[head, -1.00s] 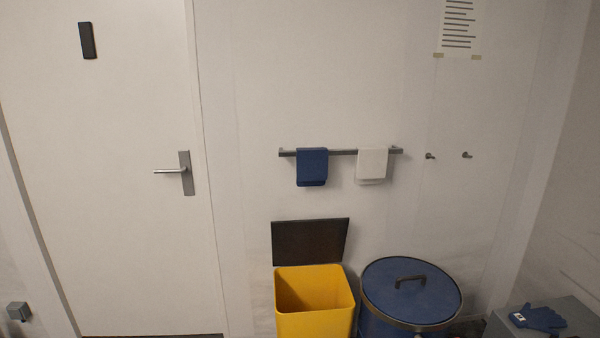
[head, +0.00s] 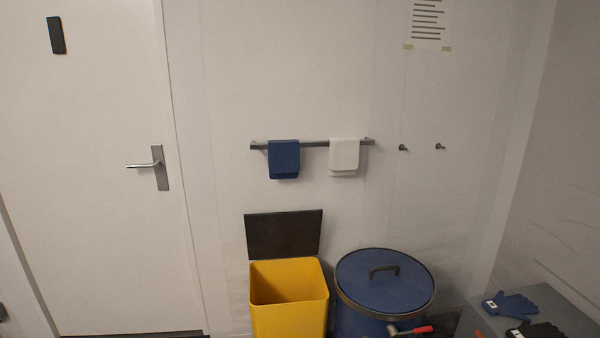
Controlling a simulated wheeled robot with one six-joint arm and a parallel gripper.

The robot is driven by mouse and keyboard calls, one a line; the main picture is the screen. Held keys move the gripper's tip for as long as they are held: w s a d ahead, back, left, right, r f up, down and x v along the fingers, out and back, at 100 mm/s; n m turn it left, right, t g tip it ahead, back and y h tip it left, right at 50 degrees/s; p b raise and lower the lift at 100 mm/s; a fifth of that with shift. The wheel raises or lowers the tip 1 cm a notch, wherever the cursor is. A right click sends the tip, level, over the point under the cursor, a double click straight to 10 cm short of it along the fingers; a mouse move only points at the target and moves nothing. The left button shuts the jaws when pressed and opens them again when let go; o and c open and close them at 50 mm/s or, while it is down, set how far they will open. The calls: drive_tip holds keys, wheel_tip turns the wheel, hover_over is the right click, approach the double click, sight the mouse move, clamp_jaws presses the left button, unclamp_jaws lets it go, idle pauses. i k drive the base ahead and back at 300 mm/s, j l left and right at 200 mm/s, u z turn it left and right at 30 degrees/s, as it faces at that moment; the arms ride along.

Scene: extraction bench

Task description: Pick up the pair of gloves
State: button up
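A pair of blue gloves (head: 511,305) with a small white label lies on top of a grey box or cabinet (head: 561,301) at the lower right of the head view. A black glove-like item (head: 537,330) lies just in front of it, partly cut off by the bottom edge. I cannot tell whether that is a second pair of gloves. My gripper is not in view.
A yellow open bin (head: 290,310) with its dark lid raised and a blue lidded drum (head: 385,285) stand against the wall. A red-handled item (head: 415,330) shows before the drum. A rail (head: 312,144) holds two cloths. A closed door (head: 95,200) is at left.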

sight(516, 306)
drive_tip(key=z, duration=1.3)
